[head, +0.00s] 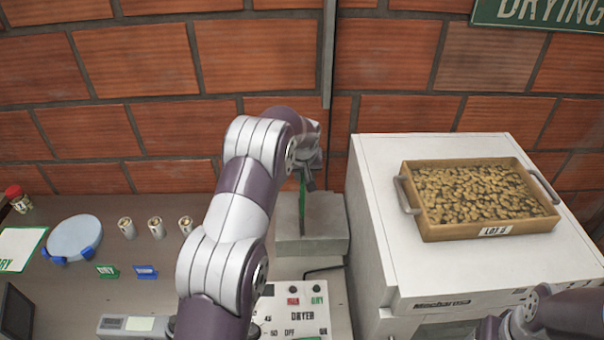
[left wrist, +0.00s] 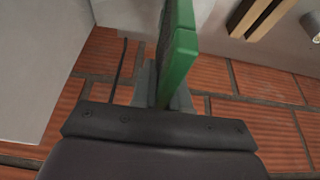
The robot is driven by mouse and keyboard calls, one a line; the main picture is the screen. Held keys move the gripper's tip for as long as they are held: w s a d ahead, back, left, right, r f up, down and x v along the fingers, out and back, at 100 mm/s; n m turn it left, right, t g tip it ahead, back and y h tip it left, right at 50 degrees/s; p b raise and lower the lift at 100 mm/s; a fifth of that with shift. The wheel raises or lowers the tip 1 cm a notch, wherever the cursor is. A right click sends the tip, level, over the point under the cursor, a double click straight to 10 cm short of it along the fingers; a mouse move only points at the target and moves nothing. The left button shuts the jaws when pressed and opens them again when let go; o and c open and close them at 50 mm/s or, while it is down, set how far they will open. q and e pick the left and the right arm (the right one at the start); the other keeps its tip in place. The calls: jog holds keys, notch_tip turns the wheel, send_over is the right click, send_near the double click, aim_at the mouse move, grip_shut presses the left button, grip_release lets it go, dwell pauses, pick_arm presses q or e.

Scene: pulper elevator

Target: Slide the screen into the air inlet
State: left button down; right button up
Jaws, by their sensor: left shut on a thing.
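The screen is a thin green-framed panel, seen nearly edge-on in the head view (head: 302,207) and large in the left wrist view (left wrist: 179,62), where a dark face shows beside the green edge. My left gripper (head: 308,183) is shut on it and holds it upright by its upper part. The screen stands in front of or over a grey block (head: 328,240), which may be the air inlet, near the brick wall. I cannot tell whether its lower edge is inside a slot. My left forearm hides part of that area. My right gripper is out of view.
A white machine (head: 385,250) stands close on the right, bearing a tray of nuts or beans (head: 425,222). The dryer control panel (head: 305,315) lies in front of the block. Small cups (head: 157,228), flags and a blue dish (head: 75,237) are at left.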

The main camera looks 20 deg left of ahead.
pick_arm(q)
notch_tip(320, 180, down, 5)
jog(key=b, duration=0.3)
jog(key=shift+s+r, duration=0.1)
jog(key=shift+s, duration=0.05)
jog(key=shift+f+b, duration=0.35)
jog(key=shift+b, duration=0.05)
jog(key=shift+r, duration=0.1)
dwell(1.0)
notch_tip(320, 180, down, 8)
jog(key=b, duration=0.6)
dwell(2.5)
jog(key=shift+r, duration=0.15)
jog(key=shift+r+p, duration=2.25)
jog(key=shift+r, duration=1.25)
